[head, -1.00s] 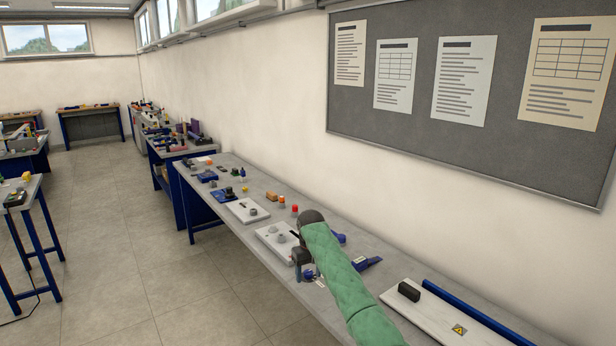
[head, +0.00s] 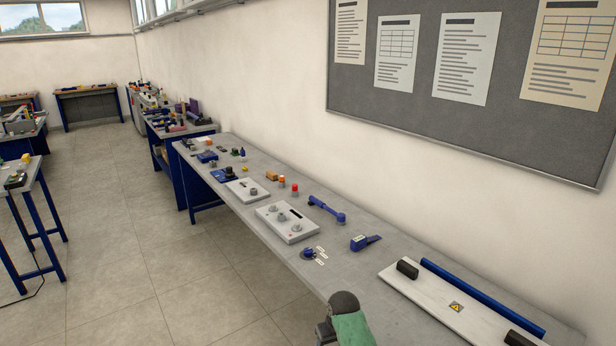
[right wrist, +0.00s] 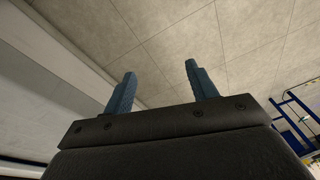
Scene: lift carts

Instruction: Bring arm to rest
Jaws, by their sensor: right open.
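My right arm, in a green sleeve with a dark joint cover (head: 346,304), shows at the bottom of the head view, by the front edge of the long workbench (head: 352,283). Its gripper fingers cannot be made out in the head view. In the right wrist view my right gripper (right wrist: 158,88) is open, its two blue fingers apart with nothing between them. Behind the fingers is tiled floor (right wrist: 240,40). My left gripper is in neither view.
The bench holds a white board (head: 447,300) with dark handles and a blue bar, a blue tool (head: 365,242), a blue wrench-like tool (head: 327,208) and a grey panel (head: 287,222). A grey notice board (head: 400,90) hangs above. Floor (head: 130,240) left of the bench is clear.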

